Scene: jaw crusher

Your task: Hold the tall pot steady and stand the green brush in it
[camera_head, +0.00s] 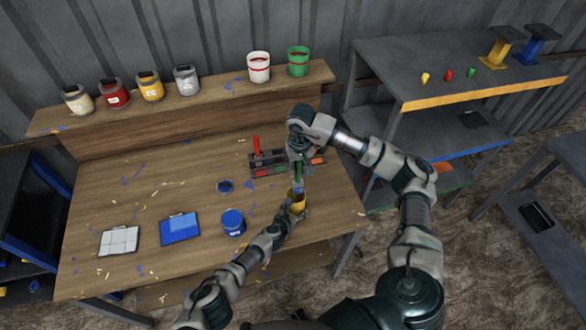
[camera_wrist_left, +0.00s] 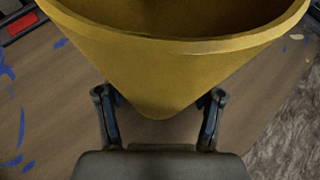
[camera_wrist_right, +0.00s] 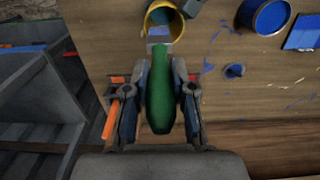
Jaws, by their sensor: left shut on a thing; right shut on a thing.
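The tall pot is yellow (camera_head: 299,199) and stands near the right front of the workbench. My left gripper (camera_head: 288,208) is shut on it from the front; the left wrist view shows its fingers (camera_wrist_left: 158,115) on both sides of the tapering yellow wall. My right gripper (camera_head: 298,160) is above the pot, shut on the green brush (camera_wrist_right: 159,90). In the right wrist view the green handle lies between the fingers, and the brush's pale far end overlaps the pot's opening. I cannot tell whether that end is inside the pot.
A tool rack (camera_head: 268,168) with a red-handled brush (camera_head: 256,146) lies just behind the pot. A blue can (camera_head: 232,222), blue panel (camera_head: 179,229) and white tile (camera_head: 119,241) lie to the left. Several paint pots line the back ledge (camera_head: 215,92). The bench's left middle is mostly clear.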

